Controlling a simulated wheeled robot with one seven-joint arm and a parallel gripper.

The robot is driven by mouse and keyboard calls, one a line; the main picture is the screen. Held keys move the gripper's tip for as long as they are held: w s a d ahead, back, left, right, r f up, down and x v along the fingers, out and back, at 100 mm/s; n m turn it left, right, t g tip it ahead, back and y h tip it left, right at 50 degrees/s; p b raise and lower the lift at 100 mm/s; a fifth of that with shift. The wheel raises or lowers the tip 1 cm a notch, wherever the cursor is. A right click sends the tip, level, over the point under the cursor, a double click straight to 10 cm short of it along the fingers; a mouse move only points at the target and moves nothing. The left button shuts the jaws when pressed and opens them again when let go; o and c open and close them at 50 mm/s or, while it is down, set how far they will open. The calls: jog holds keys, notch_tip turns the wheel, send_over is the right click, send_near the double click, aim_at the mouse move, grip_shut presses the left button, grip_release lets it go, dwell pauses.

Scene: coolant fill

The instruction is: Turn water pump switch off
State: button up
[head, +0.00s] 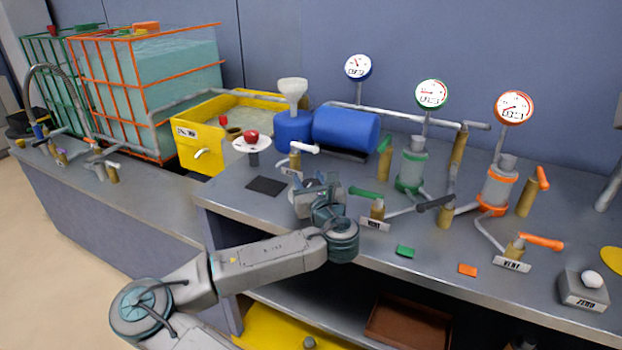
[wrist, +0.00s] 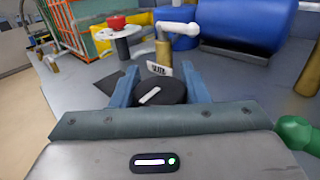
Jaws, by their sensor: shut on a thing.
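A round black knob (wrist: 158,93) with a white line across its top sits between the fingers in the wrist view. I take it for the water pump switch, though no label on it can be read. The white line slants up to the right. My gripper (wrist: 160,82) is shut on the knob, with one blue-grey finger on each side of it. In the head view my gripper (head: 318,190) is low over the left part of the bench, and it mostly hides the knob there.
A white-handled valve (head: 303,149), a blue tank (head: 345,130) and a red knob on a white disc (head: 251,136) stand behind my gripper. A dark square plate (head: 267,186) lies to its left. A green-handled valve (head: 368,193) stands close on the right.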

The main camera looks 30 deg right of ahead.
jog(key=shift+a+n+y+p, duration=0.15)
jog(key=shift+n+y+p, duration=0.15)
jog(key=shift+n+y, duration=1.25)
jog(key=shift+a+y, duration=0.1)
jog(key=shift+y, duration=0.65)
jog(key=o, duration=1)
jog(key=shift+w, duration=0.1)
